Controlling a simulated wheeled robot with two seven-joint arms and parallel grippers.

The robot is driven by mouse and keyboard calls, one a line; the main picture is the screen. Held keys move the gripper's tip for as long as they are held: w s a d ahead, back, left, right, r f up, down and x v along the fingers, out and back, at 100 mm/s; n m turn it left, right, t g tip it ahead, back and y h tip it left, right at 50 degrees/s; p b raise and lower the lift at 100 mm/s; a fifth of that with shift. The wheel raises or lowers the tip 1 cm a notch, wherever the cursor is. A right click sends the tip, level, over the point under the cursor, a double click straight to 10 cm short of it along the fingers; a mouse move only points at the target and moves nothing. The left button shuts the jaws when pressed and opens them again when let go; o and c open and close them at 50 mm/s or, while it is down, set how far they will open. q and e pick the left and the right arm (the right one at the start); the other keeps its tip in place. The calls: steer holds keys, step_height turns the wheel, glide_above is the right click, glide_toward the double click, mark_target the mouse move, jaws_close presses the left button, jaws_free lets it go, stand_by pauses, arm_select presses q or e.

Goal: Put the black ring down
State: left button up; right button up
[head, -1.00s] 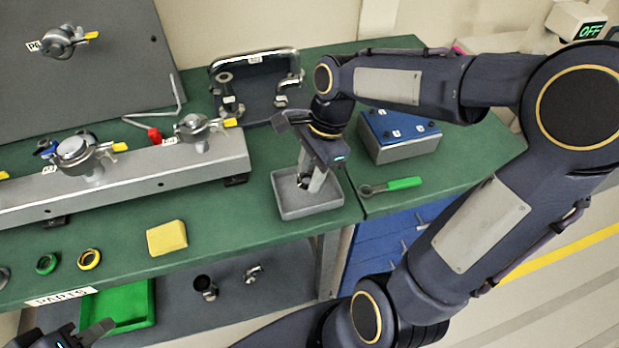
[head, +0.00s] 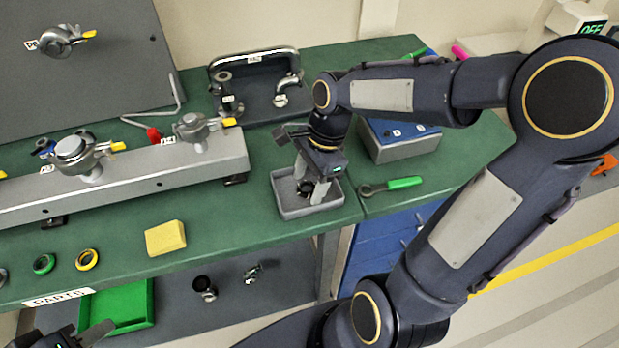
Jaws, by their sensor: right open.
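My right gripper (head: 311,181) points down into a small grey tray (head: 281,200) on the green bench. Its fingers are spread apart. A small dark ring-like thing (head: 305,187), which seems to be the black ring, sits low in the tray between and below the fingers, partly hidden by them. I cannot tell whether a finger still touches it. My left gripper (head: 88,338) shows only in part at the bottom left corner, away from the tray; its jaw opening is cut off.
A green-handled tool (head: 400,184) and a blue-topped box (head: 398,145) lie right of the tray. A yellow block (head: 165,238), a green ring (head: 44,264) and a yellow ring (head: 87,260) are left. A bracketed stand (head: 255,95) is behind. A green bin (head: 125,303) sits below.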

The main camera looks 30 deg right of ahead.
steer(key=shift+r, duration=0.45)
steer(key=p+v, duration=0.2)
steer(key=v, duration=0.9)
steer(key=s+a+f+n+t, duration=0.2)
steer(key=s+n, duration=0.3)
steer(key=n, duration=0.3)
steer(key=s+a+f+n+t, duration=0.2)
steer(key=s+f+n+t, duration=0.1)
steer(key=s+n, duration=0.3)
steer(key=n, duration=0.2)
steer(key=shift+s+a+n+y, duration=0.25)
steer(key=shift+a+n+y, duration=0.05)
steer(key=shift+a+n, duration=0.1)
steer(key=shift+w, duration=0.1)
